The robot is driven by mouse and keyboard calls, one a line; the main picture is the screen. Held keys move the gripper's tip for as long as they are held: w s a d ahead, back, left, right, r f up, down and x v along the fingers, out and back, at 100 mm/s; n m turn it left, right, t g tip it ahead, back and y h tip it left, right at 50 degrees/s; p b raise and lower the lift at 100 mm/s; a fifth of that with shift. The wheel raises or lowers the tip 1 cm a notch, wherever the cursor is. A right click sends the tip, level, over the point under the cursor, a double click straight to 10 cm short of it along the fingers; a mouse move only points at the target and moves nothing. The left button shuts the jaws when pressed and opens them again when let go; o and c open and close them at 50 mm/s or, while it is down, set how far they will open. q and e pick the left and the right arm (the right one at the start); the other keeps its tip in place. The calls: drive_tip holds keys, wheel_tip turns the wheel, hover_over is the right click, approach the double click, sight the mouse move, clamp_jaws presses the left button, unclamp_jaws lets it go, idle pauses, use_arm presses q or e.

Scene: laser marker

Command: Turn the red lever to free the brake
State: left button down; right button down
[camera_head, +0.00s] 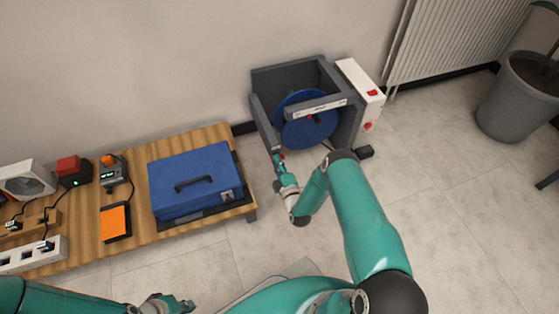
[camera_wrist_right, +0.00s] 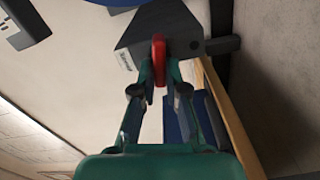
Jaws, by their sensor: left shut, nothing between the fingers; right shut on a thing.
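The red lever (camera_wrist_right: 159,60) sits on the side of the dark grey reel frame (camera_wrist_right: 165,25), between the fingertips of my right gripper (camera_wrist_right: 160,75). The right gripper is shut on the lever. In the head view my right gripper (camera_head: 281,164) is at the left front of the grey frame (camera_head: 262,128) and covers most of the lever, with a little red showing. The frame holds a blue reel (camera_head: 296,133). My left gripper (camera_head: 180,303) is shut and empty at the bottom of the head view, well away from the reel.
A wooden table (camera_head: 140,234) at left carries a blue case (camera_head: 190,170), an orange pad (camera_head: 115,221), a power strip (camera_head: 30,256) and small devices. A white box with red buttons (camera_head: 360,90) adjoins the frame. A potted plant (camera_head: 515,105) stands at right.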

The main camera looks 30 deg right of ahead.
drive_tip(key=shift+w+a+r+n, duration=0.1)
drive_tip(key=shift+w+n, duration=0.1)
drive_tip(key=shift+n, duration=0.5)
drive_tip(key=shift+w+a+r+n, duration=0.1)
drive_tip(key=shift+w+n, duration=0.1)
drive_tip(key=shift+n, duration=0.5)
drive_tip(key=shift+f, duration=0.1)
drive_tip(key=c, duration=1.3)
unclamp_jaws()
drive_tip(key=shift+o, duration=0.5)
drive_tip(key=shift+f, duration=0.15)
drive_tip(key=shift+s, duration=0.1)
drive_tip(key=shift+d, duration=0.1)
wheel_tip(320, 180, up, 10)
drive_tip(key=shift+f, duration=0.1)
